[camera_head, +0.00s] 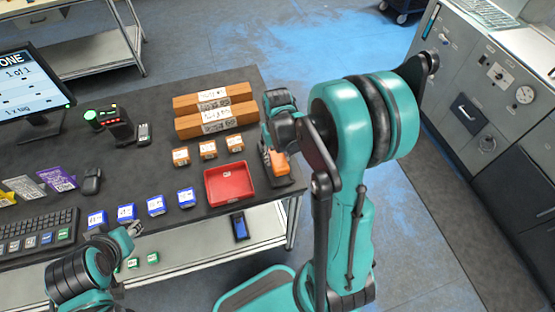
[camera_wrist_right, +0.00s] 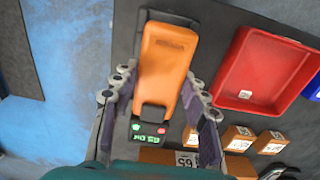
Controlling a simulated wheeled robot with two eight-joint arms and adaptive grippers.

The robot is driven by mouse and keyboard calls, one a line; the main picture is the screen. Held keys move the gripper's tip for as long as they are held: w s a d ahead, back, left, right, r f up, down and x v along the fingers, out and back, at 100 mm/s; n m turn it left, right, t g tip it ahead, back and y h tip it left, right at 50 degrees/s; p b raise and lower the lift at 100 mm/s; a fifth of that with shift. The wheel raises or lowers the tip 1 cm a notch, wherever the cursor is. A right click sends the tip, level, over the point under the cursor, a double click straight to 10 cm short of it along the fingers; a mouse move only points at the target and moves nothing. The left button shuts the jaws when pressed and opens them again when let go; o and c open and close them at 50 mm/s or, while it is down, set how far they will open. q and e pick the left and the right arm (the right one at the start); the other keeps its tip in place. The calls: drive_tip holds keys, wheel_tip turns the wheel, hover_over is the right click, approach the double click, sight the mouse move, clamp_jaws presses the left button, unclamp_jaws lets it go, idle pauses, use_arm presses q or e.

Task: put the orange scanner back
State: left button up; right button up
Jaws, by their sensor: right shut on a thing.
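The orange scanner (camera_head: 278,162) is at the right end of the dark table, just right of the red tray.
The red tray (camera_head: 229,184) looks empty; it also shows in the wrist view (camera_wrist_right: 262,72). Long brown boxes (camera_head: 215,118), small orange boxes (camera_head: 208,149) and blue boxes (camera_head: 156,205) stand nearby. A monitor (camera_head: 30,85), a black device (camera_head: 110,122) and a keyboard (camera_head: 38,232) are left.

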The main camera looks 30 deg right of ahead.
drive_tip(key=shift+w+f, duration=0.1)
drive_tip(key=shift+f, duration=0.7)
drive_tip(key=shift+f, duration=0.1)
drive_tip(key=shift+f+b, duration=0.55)
drive_tip(key=shift+b, duration=0.15)
drive_tip(key=o, duration=1.4)
drive_tip(key=shift+c, duration=0.2)
drive_tip(key=shift+r, duration=0.1)
